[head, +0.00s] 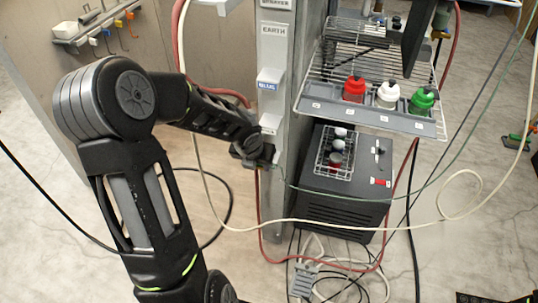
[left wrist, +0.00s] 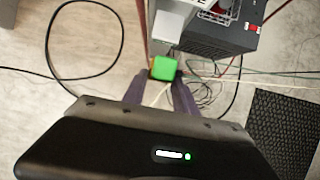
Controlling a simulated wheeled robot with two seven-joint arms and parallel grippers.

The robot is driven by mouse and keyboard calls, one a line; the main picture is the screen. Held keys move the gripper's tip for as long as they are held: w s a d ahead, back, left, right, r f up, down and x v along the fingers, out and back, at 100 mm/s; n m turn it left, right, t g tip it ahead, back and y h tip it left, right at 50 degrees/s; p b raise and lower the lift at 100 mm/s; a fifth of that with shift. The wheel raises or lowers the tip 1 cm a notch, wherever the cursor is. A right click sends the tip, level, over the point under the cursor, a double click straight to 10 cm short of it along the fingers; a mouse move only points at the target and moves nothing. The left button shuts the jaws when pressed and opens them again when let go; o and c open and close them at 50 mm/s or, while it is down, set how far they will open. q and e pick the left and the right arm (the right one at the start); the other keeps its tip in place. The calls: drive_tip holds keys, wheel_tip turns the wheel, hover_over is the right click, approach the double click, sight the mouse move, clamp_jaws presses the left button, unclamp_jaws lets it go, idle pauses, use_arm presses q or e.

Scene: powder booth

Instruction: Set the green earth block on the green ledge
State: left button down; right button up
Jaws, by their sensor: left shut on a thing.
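In the left wrist view, the green earth block (left wrist: 163,68) sits between the fingertips of my left gripper (left wrist: 160,76), which is shut on it. In the head view, the left gripper (head: 262,160) is beside the grey post, just below its pale lower ledge (head: 270,123); the block is mostly hidden there. In the wrist view, a pale ledge (left wrist: 166,47) is right beyond the block. I cannot tell whether they touch. A green marking on a ledge cannot be made out. My right gripper is not in view.
The post carries an EARTH sign (head: 273,42) and a blue-labelled ledge (head: 268,84). A wire shelf (head: 315,78) holds red, white and green bottles. A black cabinet (head: 340,205) with a wire basket stands below it. Hoses and cables hang around the post and lie on the floor.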

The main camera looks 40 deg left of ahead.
use_arm(q)
drive_tip(key=w+a+f, duration=0.2)
drive_tip(key=w+f, duration=0.1)
drive_tip(key=w, duration=0.3)
drive_tip(key=shift+w+a+f, duration=0.15)
drive_tip(key=shift+w+f, duration=0.15)
drive_tip(key=shift+w, duration=0.05)
drive_tip(key=w+f, duration=0.1)
drive_tip(key=w+a+f, duration=0.1)
drive_tip(key=w, duration=0.1)
drive_tip(key=shift+f, duration=0.25)
drive_tip(key=shift+f, duration=0.1)
drive_tip(key=c, duration=1)
unclamp_jaws()
drive_tip(key=shift+o, duration=0.2)
